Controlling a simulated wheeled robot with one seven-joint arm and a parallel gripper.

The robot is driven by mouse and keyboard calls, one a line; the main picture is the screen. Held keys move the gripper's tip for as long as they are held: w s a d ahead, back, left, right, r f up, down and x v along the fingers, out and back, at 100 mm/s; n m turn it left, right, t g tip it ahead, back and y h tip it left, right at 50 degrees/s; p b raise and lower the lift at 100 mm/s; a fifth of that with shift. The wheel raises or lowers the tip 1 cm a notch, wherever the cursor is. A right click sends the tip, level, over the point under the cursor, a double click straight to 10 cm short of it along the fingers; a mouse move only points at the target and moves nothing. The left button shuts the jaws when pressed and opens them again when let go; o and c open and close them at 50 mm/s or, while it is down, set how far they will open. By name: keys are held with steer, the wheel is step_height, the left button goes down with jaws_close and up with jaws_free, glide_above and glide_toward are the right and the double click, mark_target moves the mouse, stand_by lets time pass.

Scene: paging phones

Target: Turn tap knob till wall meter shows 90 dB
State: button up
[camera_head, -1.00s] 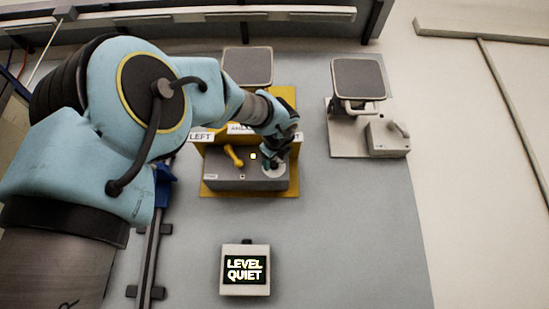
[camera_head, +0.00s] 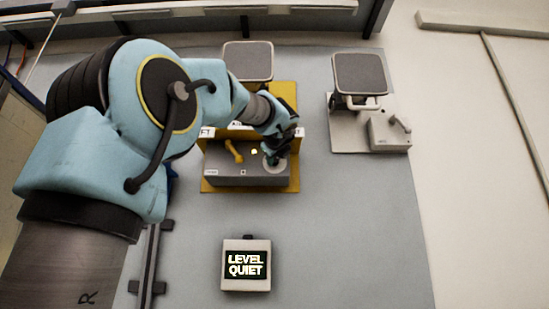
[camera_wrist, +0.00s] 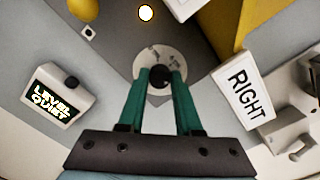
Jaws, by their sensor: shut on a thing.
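The tap knob (camera_wrist: 159,78) is a dark round knob on a pale round dial plate, at the right end of a grey box (camera_head: 228,172) on a yellow backing. My gripper (camera_wrist: 160,80) has its two green fingers around the knob, shut on it. In the head view my gripper (camera_head: 276,156) hides most of the knob. The meter (camera_head: 246,264) is a pale box with a dark screen reading "LEVEL QUIET". The meter also shows at the left of the wrist view (camera_wrist: 58,98).
A yellow lever (camera_head: 234,151) and a lit round lamp (camera_head: 254,152) are on the same grey box. A "RIGHT" sign (camera_wrist: 243,94) stands close beside my fingers. A second, pale unit (camera_head: 389,131) with a lever is at the right.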

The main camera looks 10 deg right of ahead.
jaws_close()
steer(key=shift+n, duration=0.3)
steer(key=n+b, duration=0.1)
steer(key=n, duration=0.4)
steer(key=n+b, duration=0.2)
steer(key=n, duration=0.3)
steer(key=shift+f+n, duration=0.2)
steer(key=shift+n, duration=0.2)
steer(key=shift+a, duration=0.1)
steer(key=o, duration=0.9)
jaws_free()
steer(key=shift+r, duration=0.1)
steer(key=shift+s, duration=0.1)
